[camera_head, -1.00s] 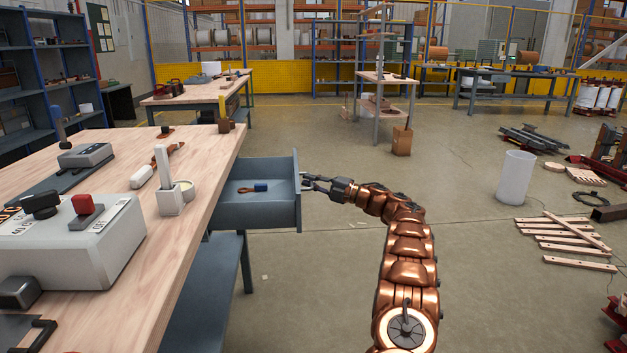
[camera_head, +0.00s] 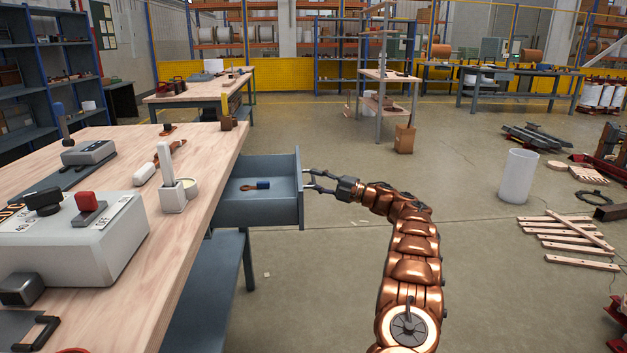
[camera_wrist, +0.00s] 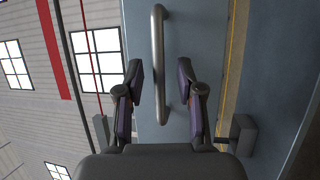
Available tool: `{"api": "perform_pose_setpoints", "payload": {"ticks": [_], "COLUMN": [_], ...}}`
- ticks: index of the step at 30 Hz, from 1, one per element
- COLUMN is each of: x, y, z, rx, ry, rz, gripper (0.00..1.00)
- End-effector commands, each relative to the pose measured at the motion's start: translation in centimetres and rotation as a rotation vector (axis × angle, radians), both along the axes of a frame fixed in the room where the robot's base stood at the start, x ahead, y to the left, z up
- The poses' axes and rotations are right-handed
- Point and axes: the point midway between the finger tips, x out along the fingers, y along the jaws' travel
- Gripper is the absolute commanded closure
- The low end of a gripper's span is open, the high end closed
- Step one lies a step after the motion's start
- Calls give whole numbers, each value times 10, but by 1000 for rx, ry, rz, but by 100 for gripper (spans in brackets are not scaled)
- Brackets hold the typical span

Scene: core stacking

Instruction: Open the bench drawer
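The grey bench drawer (camera_head: 262,209) stands pulled out from the right side of the wooden-topped bench (camera_head: 208,150), its inside in plain view. A brush-like tool with a brown and blue handle (camera_head: 262,184) lies in it. The drawer's metal handle (camera_wrist: 157,60) shows in the wrist view on the blue-grey front (camera_wrist: 205,40). My gripper (camera_head: 310,180) is at the drawer's front. In the wrist view its two fingers (camera_wrist: 161,85) are spread on either side of the handle, with visible gaps, so it is open and not clamped on the bar.
A control box with a red switch (camera_head: 88,208), a white holder (camera_head: 173,195) and small tools are on the bench top. A grey lower shelf (camera_head: 215,280) lies under the drawer. A white bin (camera_head: 517,176) and wooden slats (camera_head: 570,238) lie right.

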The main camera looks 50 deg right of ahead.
Motion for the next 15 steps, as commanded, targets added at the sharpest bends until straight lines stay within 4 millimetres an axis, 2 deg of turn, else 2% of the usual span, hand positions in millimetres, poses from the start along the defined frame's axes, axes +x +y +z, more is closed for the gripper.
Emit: {"api": "perform_pose_setpoints", "payload": {"ticks": [9, 15], "x": [-54, -81], "y": [-27, -40], "z": [-10, -15], "rx": [2, 0], "ry": [-1, -1], "rz": [-4, -5], "gripper": [63, 63]}}
